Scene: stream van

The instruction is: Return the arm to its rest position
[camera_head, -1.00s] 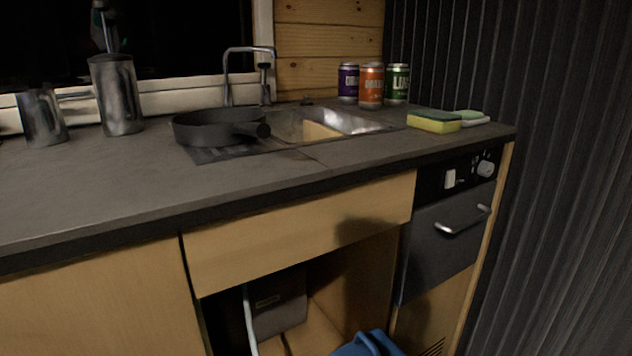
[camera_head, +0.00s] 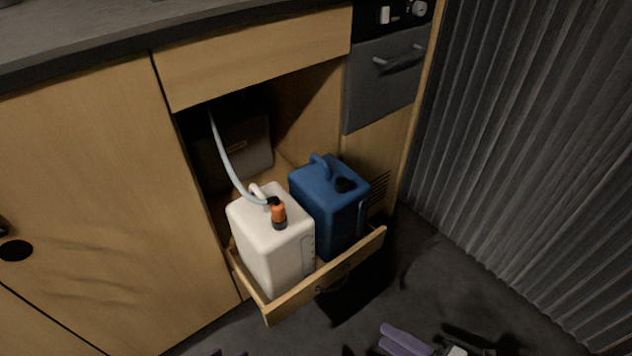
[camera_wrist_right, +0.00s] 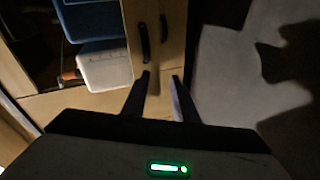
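My right gripper (camera_head: 416,336) is low at the bottom edge of the head view, to the right of and in front of the pulled-out drawer (camera_head: 330,280). In the right wrist view its two fingers (camera_wrist_right: 160,80) are apart, with nothing seen held between them. The wooden drawer front (camera_wrist_right: 158,45) with a dark handle (camera_wrist_right: 143,42) shows beyond the fingertips. Only small dark bits show at the bottom edge of the head view, perhaps my left gripper; its state is unclear.
The drawer holds a white canister (camera_head: 270,240) with an orange-collared cap and hose, and a blue canister (camera_head: 325,205). Cabinets and the counter (camera_head: 100,35) stand behind. A dark ribbed wall (camera_head: 530,150) is at right. Floor (camera_head: 430,265) between drawer and wall looks clear.

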